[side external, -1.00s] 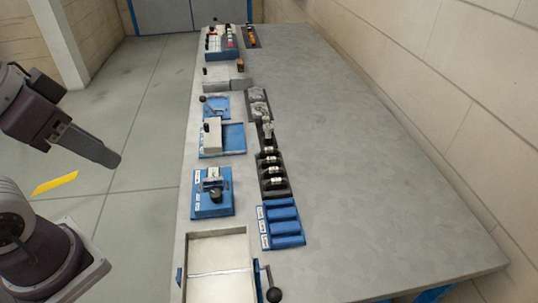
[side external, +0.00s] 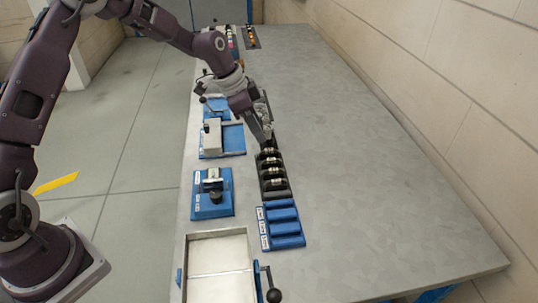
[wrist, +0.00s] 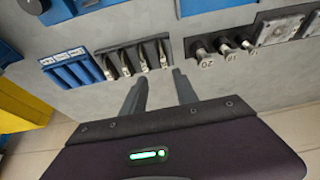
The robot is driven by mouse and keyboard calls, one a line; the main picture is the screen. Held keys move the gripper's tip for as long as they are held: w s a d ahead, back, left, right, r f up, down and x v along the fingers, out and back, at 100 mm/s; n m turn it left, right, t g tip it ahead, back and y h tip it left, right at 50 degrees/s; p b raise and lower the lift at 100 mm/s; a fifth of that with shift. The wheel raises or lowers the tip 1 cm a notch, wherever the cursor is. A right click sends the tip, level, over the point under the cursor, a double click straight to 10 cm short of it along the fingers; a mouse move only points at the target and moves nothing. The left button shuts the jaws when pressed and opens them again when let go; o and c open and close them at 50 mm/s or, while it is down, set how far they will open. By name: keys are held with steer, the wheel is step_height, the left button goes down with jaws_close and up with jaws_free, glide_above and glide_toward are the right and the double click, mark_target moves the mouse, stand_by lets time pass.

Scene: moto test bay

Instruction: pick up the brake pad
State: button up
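Several dark, upright plates with pale metal faces (wrist: 126,64) stand in slots of a black rack (side external: 276,195); they look like the brake pads, but I cannot tell for certain. The rack is at upper left of centre in the wrist view and at the middle of the bench in the side view. My gripper (wrist: 160,72) is open, with both fingers apart and nothing visible between them. In the side view my gripper (side external: 266,138) is low, at the far end of the rack, and its fingers hide part of that end.
A blue slotted tray (side external: 282,230) adjoins the rack's near end. Numbered metal cylinders (wrist: 230,55) stand in a holder on the rack's other side. Blue fixtures (side external: 213,190) line the bench's left side. The bench's right side (side external: 370,180) is clear.

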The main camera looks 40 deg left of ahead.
mark_target(268, 149)
steer(key=x, duration=0.5)
steer(key=a+x, duration=0.1)
steer(key=x, duration=0.2)
steer(key=shift+w+d+f, duration=0.1)
steer(key=shift+w+f, duration=0.05)
steer(key=shift+f, duration=0.05)
jaws_close()
